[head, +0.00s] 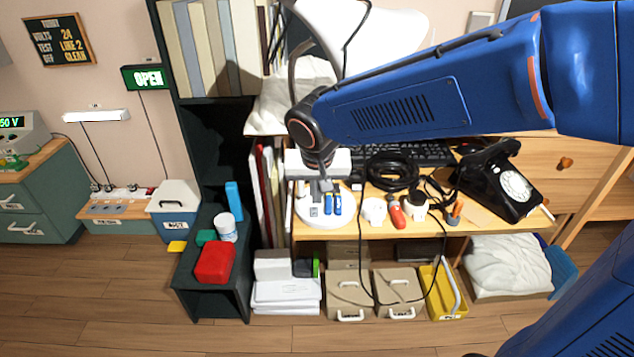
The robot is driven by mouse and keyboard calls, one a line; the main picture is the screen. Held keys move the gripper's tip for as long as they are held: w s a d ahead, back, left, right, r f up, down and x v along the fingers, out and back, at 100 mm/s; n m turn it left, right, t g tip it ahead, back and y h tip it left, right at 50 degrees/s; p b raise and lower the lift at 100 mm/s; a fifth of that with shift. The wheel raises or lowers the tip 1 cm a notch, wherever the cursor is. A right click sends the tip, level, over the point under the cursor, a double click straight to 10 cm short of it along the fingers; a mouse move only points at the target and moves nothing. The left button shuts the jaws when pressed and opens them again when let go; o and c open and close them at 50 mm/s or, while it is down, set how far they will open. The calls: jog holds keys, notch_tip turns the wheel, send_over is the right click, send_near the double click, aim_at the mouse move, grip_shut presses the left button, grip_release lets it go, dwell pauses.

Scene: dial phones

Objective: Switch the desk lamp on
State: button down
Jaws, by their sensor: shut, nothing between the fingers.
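The desk lamp has a white shade (375,30) at the top of the head view and a thin bent arm. A round white base (312,218) on the desk, apparently the lamp's, carries a small grey part and two blue parts. I cannot tell whether the lamp is lit; its bulb is hidden. My gripper (325,186) is shut and empty, pointing down over the back part of the round base. I cannot tell whether its tips touch the base. My arm hides part of the lamp and the desk behind it.
The wooden desk (385,234) also holds coiled black cable (392,172), a keyboard (425,152), white plugs, a red tool (397,214) and a black dial phone (502,183). A dark shelf (205,140) stands at the left. Boxes fill the space below. The floor in front is clear.

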jog(key=shift+x, duration=0.95)
jog(key=shift+s, duration=0.1)
jog(key=shift+f, duration=0.2)
jog(key=shift+s, duration=0.75)
jog(key=shift+r, duration=0.1)
